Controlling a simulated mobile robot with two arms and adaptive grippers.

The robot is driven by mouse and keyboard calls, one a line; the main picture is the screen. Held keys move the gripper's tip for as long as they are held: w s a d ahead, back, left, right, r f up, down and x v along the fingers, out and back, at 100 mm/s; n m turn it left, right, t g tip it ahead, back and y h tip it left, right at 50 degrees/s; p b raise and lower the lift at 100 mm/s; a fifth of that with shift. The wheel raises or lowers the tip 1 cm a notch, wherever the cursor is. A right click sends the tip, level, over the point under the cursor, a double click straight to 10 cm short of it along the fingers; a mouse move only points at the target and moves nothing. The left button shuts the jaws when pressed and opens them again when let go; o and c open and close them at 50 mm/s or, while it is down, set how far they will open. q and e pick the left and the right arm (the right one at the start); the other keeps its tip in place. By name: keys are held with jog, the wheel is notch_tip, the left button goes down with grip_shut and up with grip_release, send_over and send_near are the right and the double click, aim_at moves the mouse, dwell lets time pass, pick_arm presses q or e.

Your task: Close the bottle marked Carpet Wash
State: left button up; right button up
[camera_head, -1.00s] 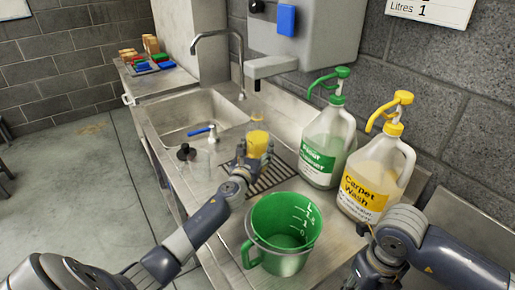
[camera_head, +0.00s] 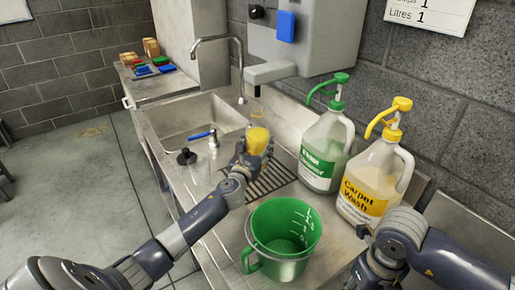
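The large white jug marked Carpet Wash (camera_head: 368,190) stands upright on the steel counter at the right, with a yellow label and a yellow pump head (camera_head: 393,118) on its neck. A small clear bottle (camera_head: 257,118) with a yellow part stands by the sink; its label is too small to read. My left gripper (camera_head: 256,146) is at this small bottle with its fingers on either side; whether they press on it is unclear. My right gripper (camera_head: 364,238) is at the lower right, in front of the jug, mostly hidden by its own arm.
A white jug with a green label and green pump (camera_head: 319,162) stands left of the Carpet Wash jug. A green measuring jug (camera_head: 264,268) stands on the counter in front. By the sink (camera_head: 190,118) are a black cap-like piece (camera_head: 187,157), a spray head (camera_head: 214,139) and a blue-handled tool (camera_head: 200,134).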

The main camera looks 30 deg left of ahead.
jog(key=shift+f+b, duration=0.25)
jog(key=shift+b, duration=0.1)
pick_arm(q)
jog(key=a+r+v, duration=0.2)
jog(key=v, duration=1.3)
jog(key=shift+s+r, duration=0.15)
jog(key=shift+s, duration=0.45)
pick_arm(e)
jog(key=shift+f, duration=0.25)
pick_arm(q)
jog(key=shift+s, duration=0.1)
